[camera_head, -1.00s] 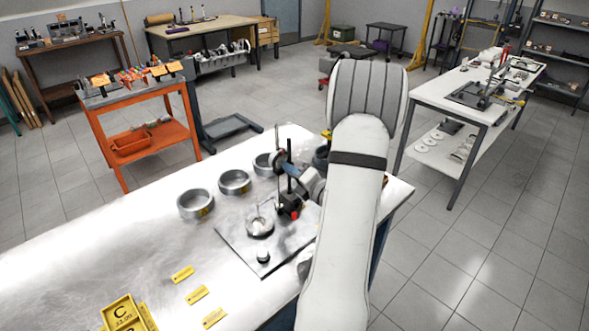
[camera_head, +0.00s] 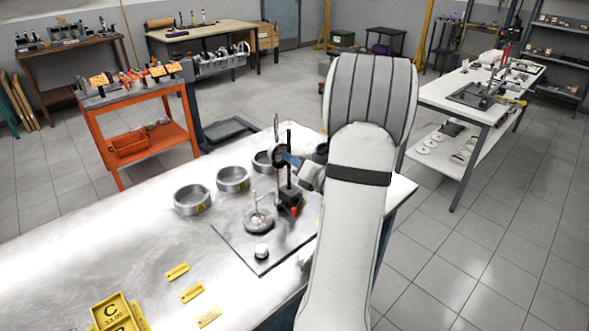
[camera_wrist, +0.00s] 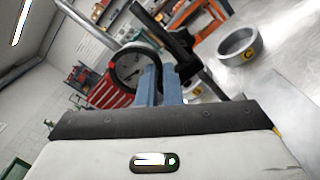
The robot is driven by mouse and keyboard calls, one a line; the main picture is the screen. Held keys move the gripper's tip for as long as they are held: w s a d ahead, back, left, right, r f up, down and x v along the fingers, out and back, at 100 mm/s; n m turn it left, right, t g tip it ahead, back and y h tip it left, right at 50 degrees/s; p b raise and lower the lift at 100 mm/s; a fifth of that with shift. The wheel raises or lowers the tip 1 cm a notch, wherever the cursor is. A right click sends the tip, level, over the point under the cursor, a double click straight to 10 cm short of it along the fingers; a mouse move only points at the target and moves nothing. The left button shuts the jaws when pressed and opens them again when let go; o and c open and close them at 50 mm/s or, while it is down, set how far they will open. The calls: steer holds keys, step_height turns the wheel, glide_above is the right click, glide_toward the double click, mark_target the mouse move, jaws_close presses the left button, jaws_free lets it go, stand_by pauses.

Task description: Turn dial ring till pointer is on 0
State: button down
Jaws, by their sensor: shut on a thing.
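The dial indicator (camera_head: 279,156) is mounted on a black upright post (camera_head: 289,152) above a grey plate (camera_head: 238,241). In the wrist view the round dial face (camera_wrist: 130,66) is pale with a black rim and tilted away. Its pointer and numbers are too small to read. My gripper (camera_head: 290,161) reaches the dial from the right. In the wrist view its two blue fingers (camera_wrist: 160,83) are at the right edge of the dial, shut on its ring. The fingers hide part of the rim.
Metal rings (camera_head: 192,199) stand on the table (camera_head: 120,240) left of the plate. A round part with an upright stem (camera_head: 258,219) and a small white-topped knob (camera_head: 262,251) sit on the plate. Yellow labels (camera_head: 192,293) lie in front, with clear table at left.

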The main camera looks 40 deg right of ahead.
steer(key=n+b, duration=0.3)
steer(key=b, duration=0.1)
steer(key=r+n+b, duration=0.1)
steer(key=n+b, duration=0.2)
steer(key=b, duration=0.1)
steer(key=n+b, duration=0.4)
steer(key=shift+d+r, duration=0.3)
steer(key=shift+r, duration=0.1)
steer(key=shift+r+n+b, duration=0.3)
steer(key=shift+n+b, duration=0.2)
steer(key=shift+b, duration=0.3)
steer(key=shift+r, duration=0.1)
steer(key=c, duration=1.6)
jaws_free()
